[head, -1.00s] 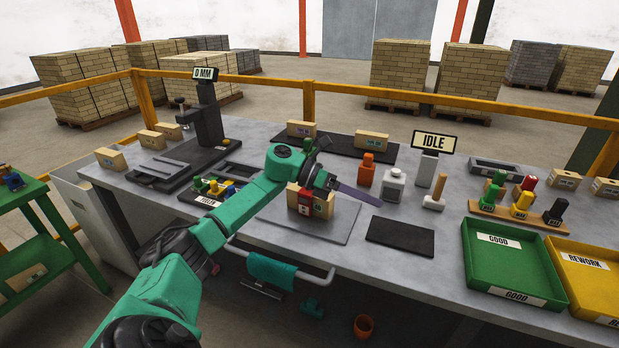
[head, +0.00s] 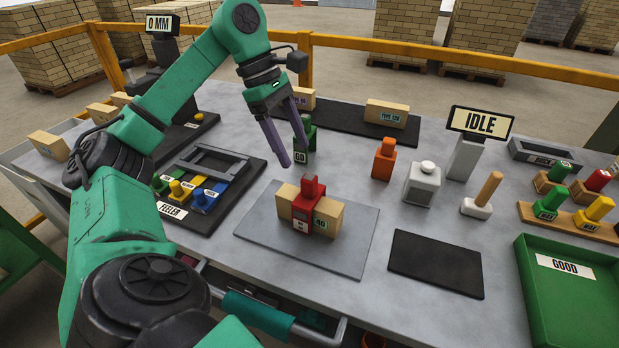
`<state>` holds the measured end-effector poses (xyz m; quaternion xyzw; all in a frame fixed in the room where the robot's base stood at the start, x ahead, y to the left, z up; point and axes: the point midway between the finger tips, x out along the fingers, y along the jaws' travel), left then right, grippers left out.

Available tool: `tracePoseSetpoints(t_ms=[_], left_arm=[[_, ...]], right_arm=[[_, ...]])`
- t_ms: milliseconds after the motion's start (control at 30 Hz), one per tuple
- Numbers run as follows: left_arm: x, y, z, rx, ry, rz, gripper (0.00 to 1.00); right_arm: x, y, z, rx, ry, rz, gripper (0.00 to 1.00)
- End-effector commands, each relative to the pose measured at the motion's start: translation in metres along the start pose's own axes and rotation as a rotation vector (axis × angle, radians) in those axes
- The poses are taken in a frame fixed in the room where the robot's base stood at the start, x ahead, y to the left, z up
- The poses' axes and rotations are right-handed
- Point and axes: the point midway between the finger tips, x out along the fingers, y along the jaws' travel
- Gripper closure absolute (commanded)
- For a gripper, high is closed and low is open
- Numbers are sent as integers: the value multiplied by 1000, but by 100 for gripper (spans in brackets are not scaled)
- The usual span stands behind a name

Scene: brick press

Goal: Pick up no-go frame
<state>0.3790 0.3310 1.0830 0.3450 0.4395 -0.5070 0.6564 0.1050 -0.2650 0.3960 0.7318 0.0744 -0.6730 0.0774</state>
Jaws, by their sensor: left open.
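A red frame (head: 308,208), which I take to be the no-go frame, sits upright around the middle of a tan brick (head: 329,216) on a grey plate (head: 361,245). Its small front label is hard to read. My left gripper (head: 291,152) is open, with its purple fingers pointing down, behind and above the red frame and apart from it. A green frame marked GO (head: 304,152) stands on the table close to the right finger, which partly covers it. Whether they touch I cannot tell. My right gripper is out of view.
An orange block (head: 384,160), a grey-white block (head: 421,186), a mallet (head: 482,197) and the IDLE sign (head: 480,123) stand to the right. A feeler tray (head: 203,220) lies left. A dark mat (head: 437,264) is bare. The green GOOD tray (head: 560,330) is at right.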

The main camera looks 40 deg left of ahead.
Motion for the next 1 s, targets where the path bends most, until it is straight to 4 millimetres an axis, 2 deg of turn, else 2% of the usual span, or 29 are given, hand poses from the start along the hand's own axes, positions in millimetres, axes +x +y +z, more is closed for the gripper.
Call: tracePoseSetpoints(t_ms=[33, 133, 267, 433, 533, 700, 767, 900, 1000], left_arm=[[17, -1, -3, -3, 4, -5, 28], [32, 0, -1, -3, 1, -2, 28], [47, 0, 1, -3, 1, -2, 28], [79, -1, 6, -3, 0, -3, 28], [87, -1, 6, -3, -2, -1, 28], [88, -1, 6, -3, -3, 0, 28], [88, -1, 6, -3, -3, 0, 47], [87, -1, 6, -3, -3, 0, 100], [87, -1, 6, -3, -3, 0, 100]], right_arm=[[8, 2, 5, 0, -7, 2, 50], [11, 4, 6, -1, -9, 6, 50], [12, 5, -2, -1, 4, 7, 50], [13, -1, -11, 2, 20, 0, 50], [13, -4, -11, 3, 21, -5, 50], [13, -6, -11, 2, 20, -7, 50], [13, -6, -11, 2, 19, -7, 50], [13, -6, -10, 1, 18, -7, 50], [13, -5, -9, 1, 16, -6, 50]])
